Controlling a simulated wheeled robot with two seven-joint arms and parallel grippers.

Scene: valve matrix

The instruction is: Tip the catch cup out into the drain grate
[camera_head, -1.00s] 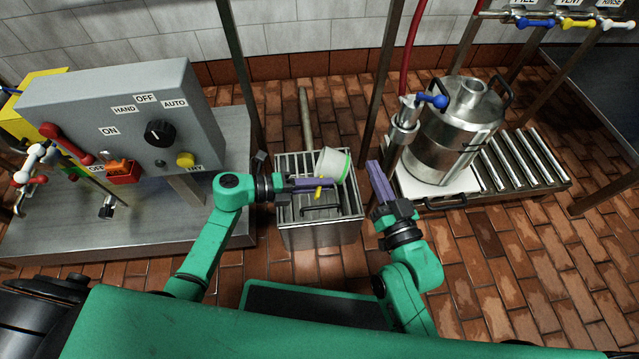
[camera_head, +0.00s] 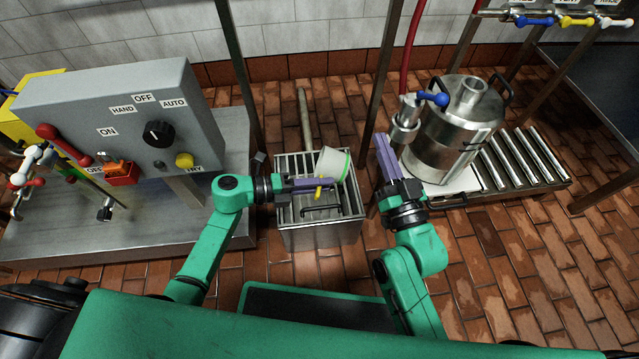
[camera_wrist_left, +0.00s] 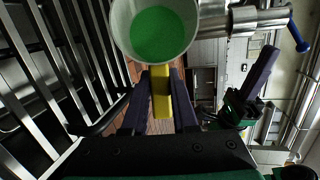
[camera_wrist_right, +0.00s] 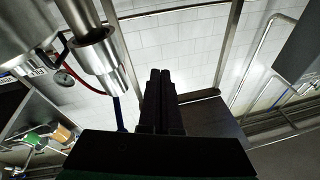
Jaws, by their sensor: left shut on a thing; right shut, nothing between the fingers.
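My left gripper (camera_head: 328,184) is shut on the yellow handle. In the left wrist view the cup (camera_wrist_left: 117,22) shows green inside; I cannot tell whether that is liquid or the cup's surface. The slatted metal grate lies beside and below it. My right gripper (camera_head: 383,148) is shut and empty, right of the cup, between it and the steel vessel.
A grey control box (camera_head: 130,110) stands at the left. Upright posts (camera_head: 384,80) rise behind the grate. Brick floor (camera_head: 480,270) is open at the front right.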

